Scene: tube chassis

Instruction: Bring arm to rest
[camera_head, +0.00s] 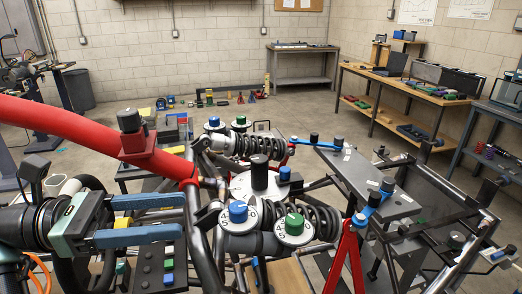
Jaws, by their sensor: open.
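My gripper (182,217) is at the lower left, with a teal body and two blue fingers pointing right. The fingers are apart, one above the other in the picture, and nothing is clearly held between them. A small yellow patch shows near the base of the fingers; I cannot tell what it belongs to. The fingertips appear close to a dark tube of the chassis (196,240); I cannot tell whether they touch. The black wrist of my arm comes in from the left edge.
A thick red tube (80,125) crosses the upper left. Coil-over shocks (314,216) with blue and green knobs stand right of my gripper. A grey plate (370,182) and red stand (347,255) are further right. Benches line the far walls; open floor lies behind.

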